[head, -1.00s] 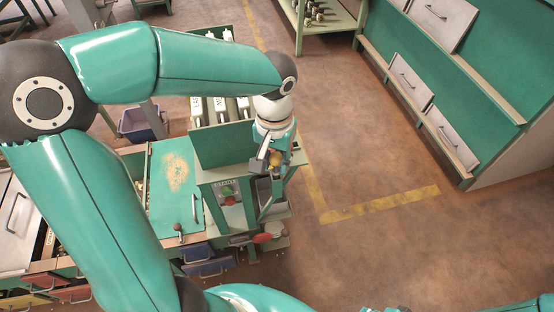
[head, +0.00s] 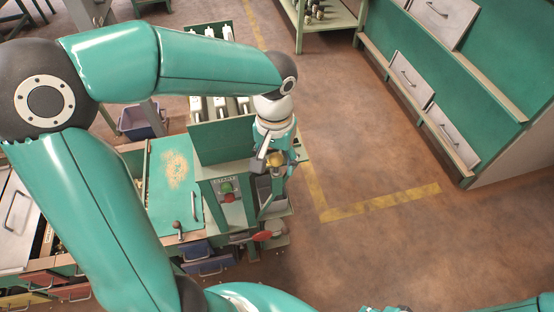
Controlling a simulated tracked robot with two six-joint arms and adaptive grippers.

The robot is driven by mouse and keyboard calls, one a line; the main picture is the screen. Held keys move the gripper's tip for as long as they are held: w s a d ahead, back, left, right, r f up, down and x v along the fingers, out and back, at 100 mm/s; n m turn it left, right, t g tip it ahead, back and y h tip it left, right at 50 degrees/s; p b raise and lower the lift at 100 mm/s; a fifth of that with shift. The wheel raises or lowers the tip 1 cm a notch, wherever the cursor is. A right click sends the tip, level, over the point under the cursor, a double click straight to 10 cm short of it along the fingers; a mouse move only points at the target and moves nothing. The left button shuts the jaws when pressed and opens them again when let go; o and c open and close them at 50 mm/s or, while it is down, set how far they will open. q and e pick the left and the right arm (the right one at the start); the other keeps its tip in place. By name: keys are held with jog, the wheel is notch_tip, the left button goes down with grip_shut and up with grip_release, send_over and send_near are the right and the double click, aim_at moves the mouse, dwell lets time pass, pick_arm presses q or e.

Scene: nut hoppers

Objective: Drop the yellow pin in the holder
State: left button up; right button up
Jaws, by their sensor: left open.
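My left gripper (head: 277,171) points down at the front right corner of the green bench unit, over a narrow dark slot-like holder (head: 264,190). Its jaws are open. A small yellow-brass rounded piece (head: 275,158) shows between the fingers; it may be the yellow pin, but its lower part is hidden. I cannot tell whether it touches a finger or the holder. My right gripper is not in view; only teal parts of my arm show at the bottom edge.
A panel with a green button (head: 227,187) and a red button (head: 228,198) stands left of the gripper. A red knob (head: 262,235) sticks out below. White-labelled hoppers (head: 220,107) stand behind a green upright plate (head: 222,142). The floor to the right is clear.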

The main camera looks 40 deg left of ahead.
pick_arm(q)
notch_tip(320, 180, up, 12)
dwell(0.6)
notch_tip(320, 180, up, 9)
jog(key=p, duration=0.8)
dwell(0.3)
jog(key=shift+a, duration=0.1)
dwell(0.7)
